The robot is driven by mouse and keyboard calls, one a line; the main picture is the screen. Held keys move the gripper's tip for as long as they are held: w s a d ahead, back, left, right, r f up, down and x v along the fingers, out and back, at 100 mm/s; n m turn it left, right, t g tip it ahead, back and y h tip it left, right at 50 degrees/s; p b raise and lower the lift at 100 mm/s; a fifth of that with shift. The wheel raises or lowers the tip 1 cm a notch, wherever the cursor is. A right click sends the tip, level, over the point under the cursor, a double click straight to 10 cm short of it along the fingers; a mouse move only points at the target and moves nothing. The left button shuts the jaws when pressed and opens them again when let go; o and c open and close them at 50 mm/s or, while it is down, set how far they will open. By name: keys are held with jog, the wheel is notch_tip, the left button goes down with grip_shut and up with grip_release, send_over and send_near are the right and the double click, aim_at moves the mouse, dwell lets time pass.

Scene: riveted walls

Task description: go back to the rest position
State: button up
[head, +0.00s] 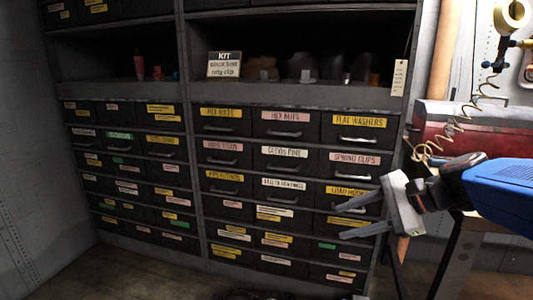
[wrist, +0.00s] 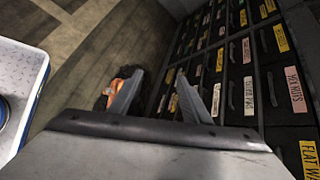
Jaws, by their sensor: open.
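My gripper (head: 340,221) is in the right part of the head view, at the end of my blue arm, in front of the lower right drawers. Its two fingers are spread apart with nothing between them. In the wrist view my gripper (wrist: 160,95) also shows open and empty, with the floor and drawer fronts beyond its fingers. I cannot tell how far the fingertips are from the drawers.
A dark drawer cabinet (head: 232,147) with labelled drawers fills the middle. Its open shelf holds a kit sign (head: 224,64) and small parts. A red cylinder (head: 440,130) is at right. An orange item (wrist: 117,92) lies low. The floor (head: 130,275) at front left is clear.

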jog(key=s+d+f+n+h, duration=0.4)
jog(key=s+f+n, duration=0.2)
jog(key=s+n, duration=0.1)
jog(key=s+d+f+n+h, duration=0.5)
jog(key=s+n, duration=0.3)
jog(key=shift+s+f, duration=0.15)
jog(key=shift+f, duration=0.2)
jog(key=shift+d, duration=0.1)
dwell(0.5)
